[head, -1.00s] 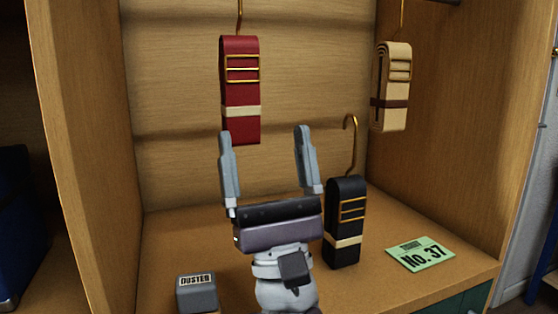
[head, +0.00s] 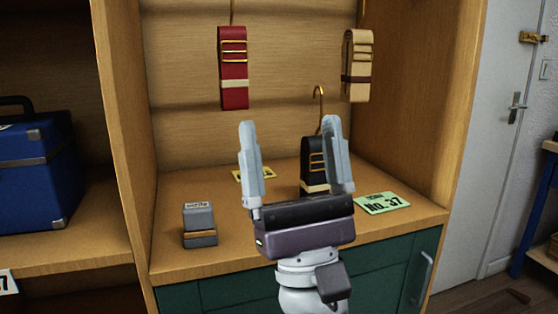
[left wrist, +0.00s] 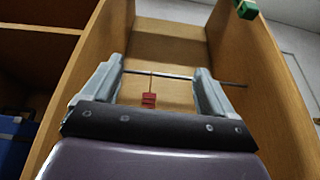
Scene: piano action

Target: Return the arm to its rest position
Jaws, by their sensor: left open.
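My left gripper (head: 297,165) is open and empty in the head view, its two grey fingers pointing up in front of the wooden cubby. A red strap (head: 234,75) hangs at the back on a gold hook. A tan strap (head: 357,68) hangs to its right. A black strap with a gold hook (head: 313,160) stands on the shelf behind the gripper, partly hidden by the right finger. In the left wrist view the open fingers (left wrist: 152,90) frame the red strap (left wrist: 148,99) hanging far off from a rail. My right gripper is not in view.
A grey duster block (head: 199,222) sits on the shelf's left. A green No. 37 card (head: 382,203) lies on the right, and a yellow card (head: 256,174) lies behind the gripper. A blue case (head: 38,170) fills the left bay. Wooden side walls (head: 125,140) flank the cubby.

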